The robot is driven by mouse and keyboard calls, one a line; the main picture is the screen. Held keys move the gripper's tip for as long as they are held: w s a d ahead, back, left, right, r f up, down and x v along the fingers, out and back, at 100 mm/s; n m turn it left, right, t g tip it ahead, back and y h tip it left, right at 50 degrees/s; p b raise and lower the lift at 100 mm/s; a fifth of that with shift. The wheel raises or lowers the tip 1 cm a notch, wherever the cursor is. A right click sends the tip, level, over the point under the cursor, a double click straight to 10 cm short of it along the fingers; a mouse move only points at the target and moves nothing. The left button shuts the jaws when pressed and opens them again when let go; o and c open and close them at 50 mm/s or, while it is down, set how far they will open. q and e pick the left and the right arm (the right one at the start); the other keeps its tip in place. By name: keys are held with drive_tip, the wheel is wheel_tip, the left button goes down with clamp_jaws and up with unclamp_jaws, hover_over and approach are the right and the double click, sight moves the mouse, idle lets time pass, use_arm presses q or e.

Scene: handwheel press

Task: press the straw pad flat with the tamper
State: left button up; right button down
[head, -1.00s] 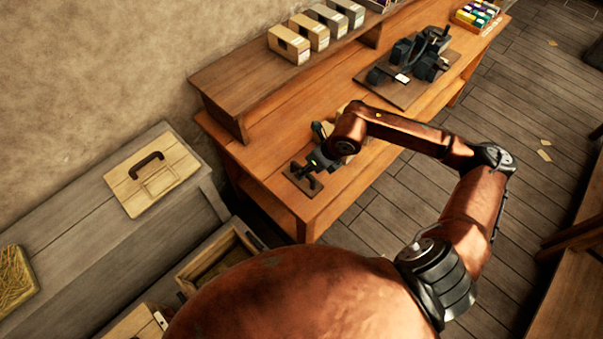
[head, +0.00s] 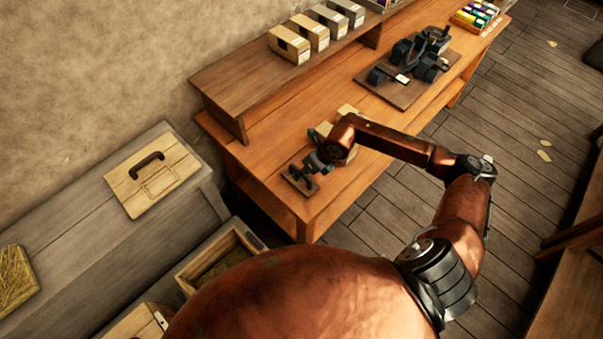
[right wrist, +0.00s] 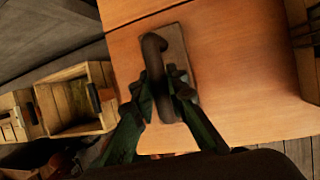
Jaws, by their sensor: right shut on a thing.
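The tamper is a brown plate (head: 300,184) with a dark curved handle, at the near left corner of the orange wooden table. In the right wrist view its handle (right wrist: 156,62) rises between the fingers and its plate (right wrist: 178,45) lies beyond. My right gripper (head: 312,167) is shut on the handle; its green-black fingers (right wrist: 165,95) lie on either side. I cannot tell if the plate touches the table. A straw pad (head: 15,282) lies on the grey bench at the far left, partly cut off by the frame. My left gripper is not in view.
A pale board with a dark handle (head: 150,182) lies on the grey bench (head: 80,225). An open wooden crate (head: 195,268) stands below it. A dark press-like device (head: 415,62) stands farther along the table. Several boxes (head: 290,44) line the raised shelf.

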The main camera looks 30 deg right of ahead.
drive_tip(key=shift+f, duration=0.25)
drive_tip(key=c, duration=1.9)
unclamp_jaws()
drive_tip(key=shift+r, duration=0.15)
drive_tip(key=d+v, duration=0.1)
drive_tip(key=v, duration=0.6)
drive_tip(key=shift+s, duration=0.3)
drive_tip(key=shift+d+r, duration=0.1)
